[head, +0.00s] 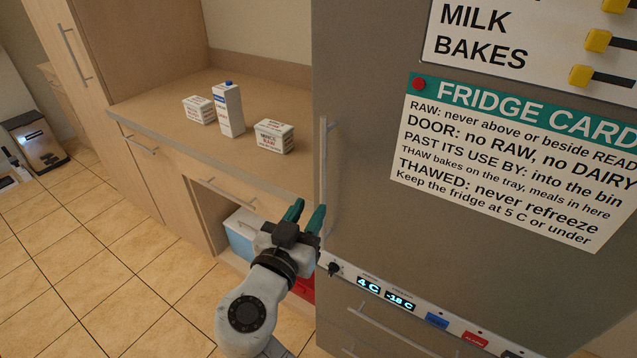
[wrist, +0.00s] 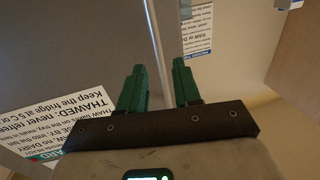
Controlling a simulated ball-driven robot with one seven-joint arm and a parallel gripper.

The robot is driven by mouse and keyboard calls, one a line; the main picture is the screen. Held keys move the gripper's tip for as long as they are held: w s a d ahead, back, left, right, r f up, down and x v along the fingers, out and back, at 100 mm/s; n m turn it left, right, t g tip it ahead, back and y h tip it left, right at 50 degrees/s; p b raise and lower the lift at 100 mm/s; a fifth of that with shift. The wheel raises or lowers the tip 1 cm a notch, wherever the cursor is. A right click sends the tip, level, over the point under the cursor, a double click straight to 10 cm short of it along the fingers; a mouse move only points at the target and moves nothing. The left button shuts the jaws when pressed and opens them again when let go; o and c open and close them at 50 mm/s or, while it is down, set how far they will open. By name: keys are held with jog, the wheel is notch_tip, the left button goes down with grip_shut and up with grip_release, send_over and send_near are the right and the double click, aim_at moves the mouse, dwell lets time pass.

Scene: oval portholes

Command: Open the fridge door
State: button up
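The grey fridge door (head: 365,200) fills the right of the head view and looks shut. Its long upright bar handle (head: 323,165) runs near the door's left edge. My gripper (head: 307,212), with green fingers, is by the handle's lower part, just left of it in the head view. In the wrist view my gripper (wrist: 158,78) is open, its fingers spread apart. A pale bar, apparently the handle (wrist: 156,40), runs down the picture between the two fingers. I cannot tell how deep the bar sits between them. No contact is clear.
A wooden counter (head: 150,95) left of the fridge bears a carton (head: 228,108) and two small boxes. An open niche below holds a blue bin (head: 240,235). A control strip (head: 420,308) runs under the door.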

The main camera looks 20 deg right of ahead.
aim_at(322, 191)
jog(key=p+x, duration=0.1)
jog(key=x, duration=0.6)
jog(key=shift+w+d+p, duration=0.2)
jog(key=shift+d+p, duration=0.05)
jog(key=shift+p, duration=0.05)
grip_shut()
